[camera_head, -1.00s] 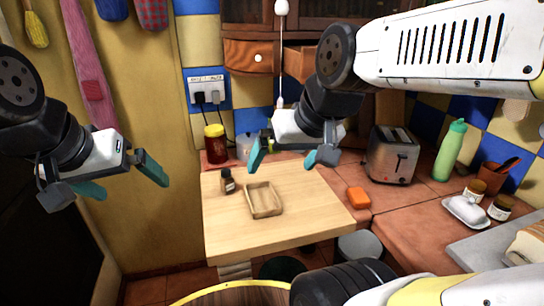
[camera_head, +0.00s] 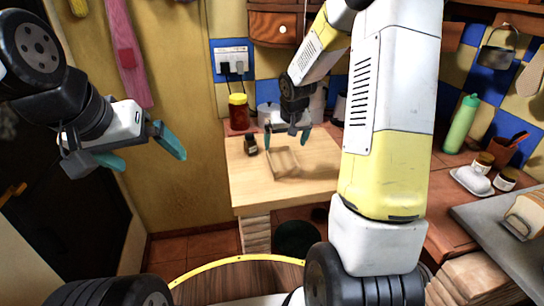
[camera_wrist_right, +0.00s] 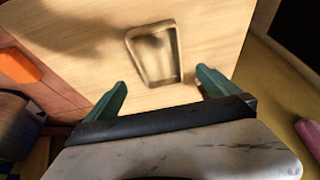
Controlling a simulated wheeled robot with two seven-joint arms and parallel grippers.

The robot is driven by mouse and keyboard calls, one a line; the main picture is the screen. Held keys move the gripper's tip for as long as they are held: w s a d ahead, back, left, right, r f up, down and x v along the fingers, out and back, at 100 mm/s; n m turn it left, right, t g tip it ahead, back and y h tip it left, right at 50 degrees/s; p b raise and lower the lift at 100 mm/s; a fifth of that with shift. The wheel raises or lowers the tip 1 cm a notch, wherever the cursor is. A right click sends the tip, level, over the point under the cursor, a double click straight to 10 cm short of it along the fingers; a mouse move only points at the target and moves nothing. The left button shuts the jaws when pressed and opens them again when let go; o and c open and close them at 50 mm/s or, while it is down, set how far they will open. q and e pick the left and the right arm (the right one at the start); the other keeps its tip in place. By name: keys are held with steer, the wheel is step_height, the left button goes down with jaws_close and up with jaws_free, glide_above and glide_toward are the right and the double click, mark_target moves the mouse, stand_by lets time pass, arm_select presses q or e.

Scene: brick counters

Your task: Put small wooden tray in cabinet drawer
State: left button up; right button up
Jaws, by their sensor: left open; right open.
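The small wooden tray (camera_head: 284,162) lies on the light wooden board of the counter. It also shows in the right wrist view (camera_wrist_right: 153,54), just beyond my fingertips. My right gripper (camera_head: 287,136) is open and empty above the far side of the tray; its two teal fingers (camera_wrist_right: 160,88) are spread and apart from it. My left gripper (camera_head: 150,155) is open and empty at the left, in front of the yellow wall. The cabinet drawer (camera_head: 274,29) with a white knob is at the top; my right arm partly hides the cabinet area beside it.
A small dark bottle (camera_head: 250,145) stands left of the tray. A red jar with a yellow lid (camera_head: 238,112) stands behind it. An orange block (camera_wrist_right: 17,67) lies near the board in the wrist view.

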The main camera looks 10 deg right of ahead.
mark_target(282, 161)
steer(key=x, duration=0.2)
steer(key=shift+a+f, duration=0.15)
steer(key=shift+f, duration=0.15)
steer(key=x, duration=0.7)
steer(key=shift+w+d+f, duration=0.1)
steer(key=shift+w+d, duration=0.1)
steer(key=shift+w, duration=0.05)
steer(key=c, duration=1.4)
